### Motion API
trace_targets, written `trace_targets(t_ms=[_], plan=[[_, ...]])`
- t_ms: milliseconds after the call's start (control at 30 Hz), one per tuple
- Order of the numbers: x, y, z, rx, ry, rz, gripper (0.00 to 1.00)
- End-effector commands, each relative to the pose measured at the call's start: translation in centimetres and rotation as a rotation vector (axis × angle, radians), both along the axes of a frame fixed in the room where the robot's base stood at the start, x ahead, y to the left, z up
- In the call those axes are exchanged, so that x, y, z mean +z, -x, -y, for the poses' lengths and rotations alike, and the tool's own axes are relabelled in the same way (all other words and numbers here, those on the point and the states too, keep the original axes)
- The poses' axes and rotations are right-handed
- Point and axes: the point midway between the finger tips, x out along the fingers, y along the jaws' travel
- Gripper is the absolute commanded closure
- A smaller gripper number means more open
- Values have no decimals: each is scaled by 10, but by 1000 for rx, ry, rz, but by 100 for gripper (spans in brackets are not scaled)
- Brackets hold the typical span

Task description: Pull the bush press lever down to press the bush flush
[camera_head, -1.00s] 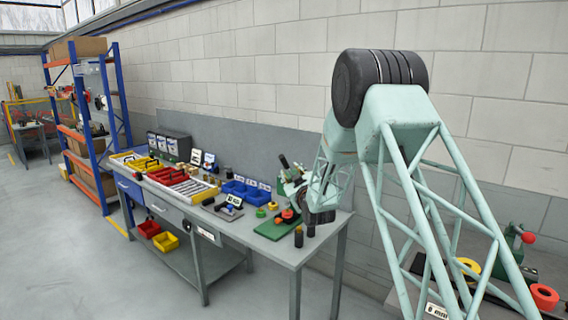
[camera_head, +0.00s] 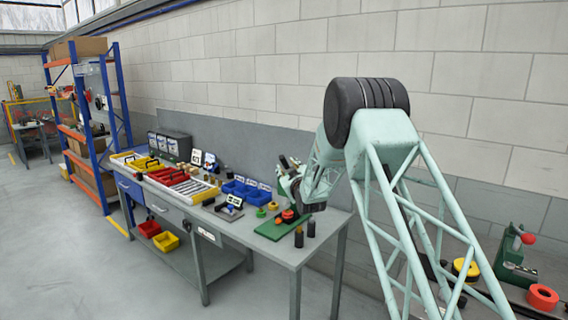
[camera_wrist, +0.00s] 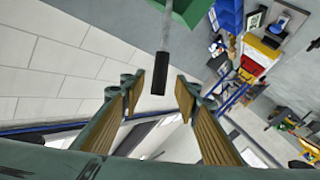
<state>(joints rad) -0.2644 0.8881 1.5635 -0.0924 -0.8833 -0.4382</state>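The bush press lever shows in the wrist view as a grey rod with a black grip (camera_wrist: 158,76), coming from the green press body (camera_wrist: 184,10). My gripper (camera_wrist: 160,85) is open, with one tan-padded finger on each side of the lever's end. Gaps show between the pads and the grip, and I cannot tell how deep the grip sits between them. In the head view the press's green base (camera_head: 268,231) stands on the bench, and the dark lever end (camera_head: 284,162) shows beside my wrist. My arm hides much of the press, and the bush cannot be made out.
The grey bench (camera_head: 262,252) also holds blue bins (camera_head: 240,189), a red tray (camera_head: 180,184) and dark upright cylinders (camera_head: 311,228) near its front right corner. Another green fixture with a red knob (camera_head: 527,238) and an orange ring (camera_head: 543,297) are at the right. The wall stands close behind.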

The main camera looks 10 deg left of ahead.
Motion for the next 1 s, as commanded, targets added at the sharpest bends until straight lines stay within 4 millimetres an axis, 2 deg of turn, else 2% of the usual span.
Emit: trace_targets(t_ms=[500, 700, 1000], plan=[[0, -47, -16, 0, 0, 0, 71], [1, -55, -19, 0, 0, 0, 71], [0, -57, -20, 0, 0, -1, 71]])
